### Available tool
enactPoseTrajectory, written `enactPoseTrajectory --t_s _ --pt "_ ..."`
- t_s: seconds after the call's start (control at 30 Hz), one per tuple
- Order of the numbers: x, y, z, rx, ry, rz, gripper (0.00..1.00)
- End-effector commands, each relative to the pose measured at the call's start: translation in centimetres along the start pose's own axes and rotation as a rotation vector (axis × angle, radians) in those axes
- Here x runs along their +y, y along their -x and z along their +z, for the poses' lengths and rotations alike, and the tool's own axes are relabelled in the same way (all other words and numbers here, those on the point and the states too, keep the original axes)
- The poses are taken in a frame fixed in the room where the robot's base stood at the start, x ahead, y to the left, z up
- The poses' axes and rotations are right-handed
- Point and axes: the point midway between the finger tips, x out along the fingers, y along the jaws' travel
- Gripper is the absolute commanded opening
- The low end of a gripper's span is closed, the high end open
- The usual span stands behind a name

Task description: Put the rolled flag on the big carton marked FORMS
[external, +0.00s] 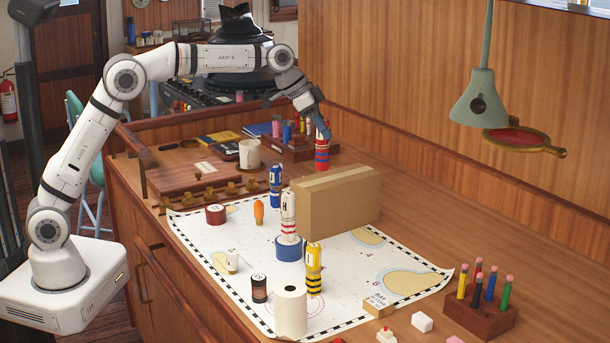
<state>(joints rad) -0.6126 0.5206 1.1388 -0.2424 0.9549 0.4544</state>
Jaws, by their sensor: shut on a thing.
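My gripper (319,130) is at the back of the desk, pointing down, shut on a rolled flag (322,155) with red and blue bands. The flag is upright, behind the brown carton (345,205). I cannot tell whether its lower end touches the desk. The big carton stands on the chart's back edge, with a flat top and a paler tape strip. No FORMS marking shows on the sides I see. Other rolled flags stand upright on the chart: a blue and white one (276,186), a white and red one (288,214) and a yellow one (313,268).
The chart (350,290) also bears a blue tape roll (289,248), a white paper roll (290,311) and small items. A wooden rack (290,150) and white mug (249,153) stand near my gripper. A lamp (480,98) hangs at right. The carton's top is clear.

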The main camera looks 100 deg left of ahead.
Motion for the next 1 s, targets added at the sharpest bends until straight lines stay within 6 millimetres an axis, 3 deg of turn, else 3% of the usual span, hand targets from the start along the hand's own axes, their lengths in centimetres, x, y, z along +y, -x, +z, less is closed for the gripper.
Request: enactPoseTrajectory --t_s 0.03,0.1,0.2,0.33,1.0 --pt "-1.9 1.6 0.3 0.005 0.023 -0.018 0.1" --pt "-3.7 3.3 0.7 0.003 0.047 -0.035 0.1" --pt "-5.5 5.1 1.2 0.002 0.074 -0.052 0.1" --pt "-6.6 6.0 1.8 -0.003 0.092 -0.062 0.1" --pt "-6.8 -1.5 6.8 -0.004 0.095 -0.063 0.1"
